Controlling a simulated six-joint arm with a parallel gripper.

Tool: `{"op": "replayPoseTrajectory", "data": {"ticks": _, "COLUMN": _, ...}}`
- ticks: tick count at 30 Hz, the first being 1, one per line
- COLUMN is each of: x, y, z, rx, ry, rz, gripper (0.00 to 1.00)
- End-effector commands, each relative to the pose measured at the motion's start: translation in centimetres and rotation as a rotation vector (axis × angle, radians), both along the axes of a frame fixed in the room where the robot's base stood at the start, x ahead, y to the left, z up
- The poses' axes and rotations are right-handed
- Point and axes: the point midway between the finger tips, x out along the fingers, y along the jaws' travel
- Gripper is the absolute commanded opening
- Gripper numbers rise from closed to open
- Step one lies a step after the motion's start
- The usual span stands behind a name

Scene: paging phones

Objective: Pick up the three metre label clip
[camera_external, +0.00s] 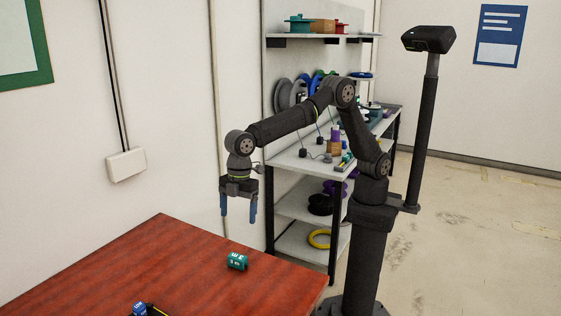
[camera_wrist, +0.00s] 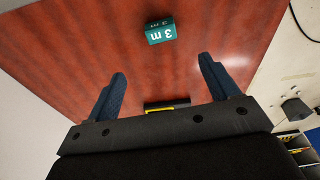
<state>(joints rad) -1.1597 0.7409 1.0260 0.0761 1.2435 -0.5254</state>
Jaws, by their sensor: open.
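The teal label clip (camera_external: 237,261) lies on the red-brown wooden table near its right edge. In the wrist view the clip (camera_wrist: 160,31) shows the white marking "3 m", ahead of the fingers and roughly centred between them. My gripper (camera_external: 239,208) points down in the air above the table's far side, apart from the clip. Its two blue fingers (camera_wrist: 162,70) are spread wide with nothing between them.
A blue item (camera_external: 140,308) and a black-and-yellow item sit at the bottom edge of the external view. A black-and-yellow object (camera_wrist: 167,105) is partly hidden behind my gripper in the wrist view. A loaded shelf unit (camera_external: 292,158) stands beyond the table.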

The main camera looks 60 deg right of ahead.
Motion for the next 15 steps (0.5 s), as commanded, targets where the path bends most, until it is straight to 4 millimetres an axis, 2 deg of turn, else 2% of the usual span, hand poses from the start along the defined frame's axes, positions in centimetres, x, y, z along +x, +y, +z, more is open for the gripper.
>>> {"op": "replayPoseTrajectory", "data": {"ticks": 1, "x": -0.1, "y": 0.1, "z": -1.3, "rx": -0.005, "ry": 0.002, "rz": 0.0, "gripper": 0.8}}
{"op": "replayPoseTrajectory", "data": {"ticks": 9, "x": -0.1, "y": 1.0, "z": -7.1, "rx": -0.004, "ry": 0.002, "rz": 0.0, "gripper": 0.8}}
{"op": "replayPoseTrajectory", "data": {"ticks": 15, "x": -0.1, "y": 1.4, "z": -9.8, "rx": -0.002, "ry": 0.002, "rz": 0.0, "gripper": 0.8}}
